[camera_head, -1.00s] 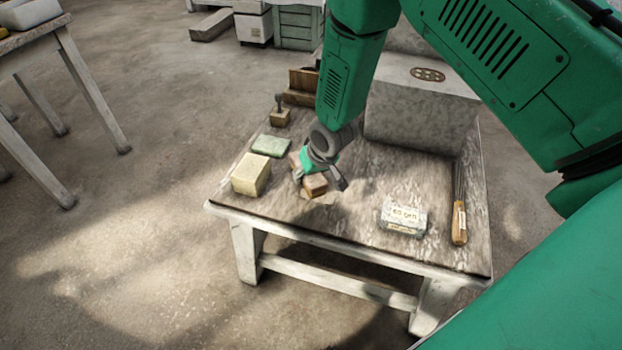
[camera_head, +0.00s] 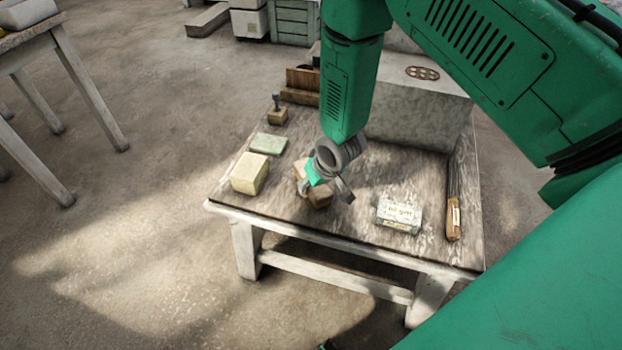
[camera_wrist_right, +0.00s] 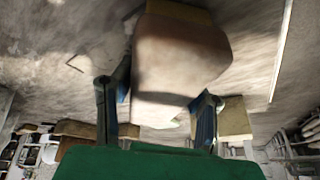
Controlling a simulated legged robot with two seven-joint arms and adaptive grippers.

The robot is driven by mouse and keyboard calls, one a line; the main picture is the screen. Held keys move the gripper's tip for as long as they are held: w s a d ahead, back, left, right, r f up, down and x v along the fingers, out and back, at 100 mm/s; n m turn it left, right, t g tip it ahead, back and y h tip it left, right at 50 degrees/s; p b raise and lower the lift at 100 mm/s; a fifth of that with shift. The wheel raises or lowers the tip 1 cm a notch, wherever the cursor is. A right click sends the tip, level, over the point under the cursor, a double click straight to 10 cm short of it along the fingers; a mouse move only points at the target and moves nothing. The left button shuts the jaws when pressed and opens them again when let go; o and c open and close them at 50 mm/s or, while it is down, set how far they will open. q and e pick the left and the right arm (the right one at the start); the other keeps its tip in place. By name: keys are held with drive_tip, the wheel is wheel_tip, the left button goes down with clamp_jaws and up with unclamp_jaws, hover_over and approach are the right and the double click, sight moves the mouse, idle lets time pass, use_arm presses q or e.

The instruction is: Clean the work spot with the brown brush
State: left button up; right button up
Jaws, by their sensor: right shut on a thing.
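My right gripper (camera_head: 326,190) is low over the worktable (camera_head: 285,206), near its front left part. It is shut on the brown brush (camera_head: 318,196), a small block with brown sides, partly hidden by the fingers. In the right wrist view the brush (camera_wrist_right: 182,55) fills the upper middle, between and beyond the two fingers of the right gripper (camera_wrist_right: 157,108). I cannot tell whether the brush touches the tabletop. The work spot is not clearly distinguishable; the gripper and brush cover part of the surface. My left gripper is not clearly in view.
Left of the brush are a yellowish block (camera_head: 249,174) and a flat green pad (camera_head: 268,144). A small stamp-like tool (camera_head: 277,113) stands behind. A labelled box (camera_head: 399,215) and a wooden-handled tool (camera_head: 453,218) lie right. A large stone block (camera_head: 415,115) stands at the back.

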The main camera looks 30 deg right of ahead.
drive_tip(key=shift+w+d+b, duration=0.15)
drive_tip(key=shift+w+b, duration=0.05)
drive_tip(key=shift+w, duration=0.9)
drive_tip(key=shift+w+d+b, duration=0.1)
drive_tip(key=shift+w+b, duration=0.05)
drive_tip(key=shift+w, duration=0.95)
drive_tip(key=shift+s+a+r+p, duration=0.15)
drive_tip(key=shift+s+r+p, duration=0.7)
drive_tip(key=shift+s+p, duration=0.3)
drive_tip(key=shift+f, duration=0.15)
drive_tip(key=shift+s+d+f, duration=0.1)
drive_tip(key=shift+d+f, duration=0.05)
drive_tip(key=shift+d, duration=1.65)
